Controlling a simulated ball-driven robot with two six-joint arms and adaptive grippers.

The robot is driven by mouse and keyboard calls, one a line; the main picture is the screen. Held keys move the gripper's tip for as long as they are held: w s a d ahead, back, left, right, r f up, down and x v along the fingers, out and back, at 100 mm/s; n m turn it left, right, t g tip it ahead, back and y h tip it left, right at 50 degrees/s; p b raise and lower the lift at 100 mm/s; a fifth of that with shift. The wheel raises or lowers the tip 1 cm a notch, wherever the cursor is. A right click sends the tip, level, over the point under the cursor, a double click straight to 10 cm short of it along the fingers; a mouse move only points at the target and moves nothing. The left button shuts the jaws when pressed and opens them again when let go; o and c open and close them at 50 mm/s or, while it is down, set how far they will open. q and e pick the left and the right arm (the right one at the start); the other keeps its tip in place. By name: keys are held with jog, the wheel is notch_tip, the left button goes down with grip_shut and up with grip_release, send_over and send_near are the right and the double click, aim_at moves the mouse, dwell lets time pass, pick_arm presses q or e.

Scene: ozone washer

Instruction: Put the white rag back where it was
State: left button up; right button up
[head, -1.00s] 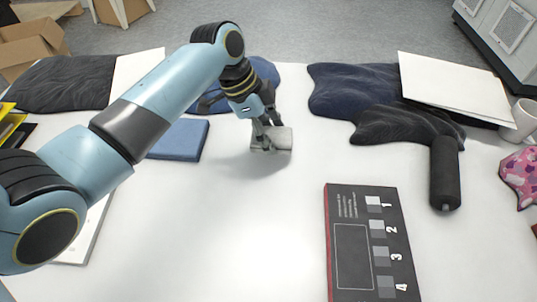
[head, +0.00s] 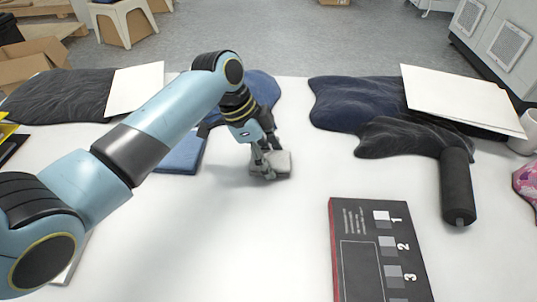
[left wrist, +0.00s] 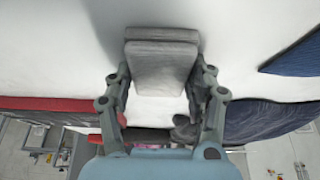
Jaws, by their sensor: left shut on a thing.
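My right gripper is not in view.
A blue flat pad (head: 180,155) lies left of the rag. Dark blue cloth (head: 345,104), a black roller (head: 457,190) and a white sheet (head: 460,98) lie to the right. A black numbered board (head: 375,250) lies at the front right. The table (head: 230,235) in front is clear.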

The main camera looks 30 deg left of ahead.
pick_arm(q)
jog(key=o, duration=1.1)
jog(key=shift+f, duration=0.1)
jog(key=shift+a+r+b, duration=0.1)
jog(key=shift+r+b, duration=0.25)
jog(key=shift+b, duration=0.15)
jog(key=v, duration=0.3)
jog(key=p+v, duration=0.1)
jog(key=v, duration=0.6)
jog(key=shift+w+d+r+p, duration=0.2)
jog(key=shift+d+r+p, duration=0.1)
jog(key=shift+r, duration=0.15)
